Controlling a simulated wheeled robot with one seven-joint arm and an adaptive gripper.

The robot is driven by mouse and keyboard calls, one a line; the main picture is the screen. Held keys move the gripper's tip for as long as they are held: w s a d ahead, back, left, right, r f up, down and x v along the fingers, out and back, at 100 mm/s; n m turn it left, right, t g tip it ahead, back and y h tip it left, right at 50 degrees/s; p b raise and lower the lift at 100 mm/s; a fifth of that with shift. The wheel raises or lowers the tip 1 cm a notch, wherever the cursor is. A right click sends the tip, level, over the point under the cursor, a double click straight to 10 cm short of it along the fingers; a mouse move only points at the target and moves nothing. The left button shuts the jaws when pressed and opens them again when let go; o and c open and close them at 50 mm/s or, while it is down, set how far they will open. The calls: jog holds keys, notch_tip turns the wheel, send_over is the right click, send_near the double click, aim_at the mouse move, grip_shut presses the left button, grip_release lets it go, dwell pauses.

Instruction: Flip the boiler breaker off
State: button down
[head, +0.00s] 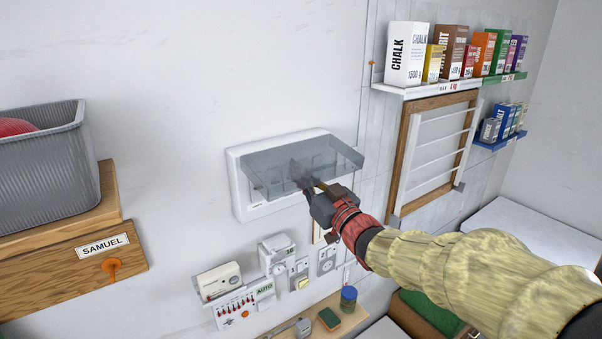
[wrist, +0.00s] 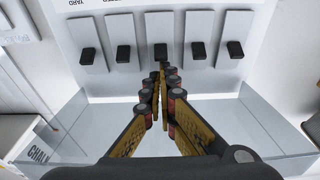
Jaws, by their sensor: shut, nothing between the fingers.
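The white breaker box (head: 238,190) is on the wall in the head view, with its smoky clear cover (head: 335,158) swung up and out. In the wrist view, which looks upside down, a row of several white breakers with black levers crosses the panel. The middle lever (wrist: 160,52) is just beyond my fingertips. My gripper (wrist: 163,72) is shut and empty, reaching in under the cover. It also shows in the head view (head: 306,184). I cannot tell whether it touches the lever. Labels are cut off or too small, so I cannot tell which breaker is the boiler's.
Below the box are a thermostat (head: 219,280), a red-marked panel (head: 236,312), and sockets. A shelf with a chalk box (head: 404,55) and cartons is up right, above a wooden-framed rack (head: 398,160). A grey basket (head: 50,160) stands on a wooden shelf at left.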

jog(key=shift+f+b, duration=0.3)
jog(key=shift+b, duration=0.75)
jog(key=shift+s+t+y+b, duration=0.1)
jog(key=shift+t+y+b, duration=0.2)
jog(key=shift+b, duration=0.45)
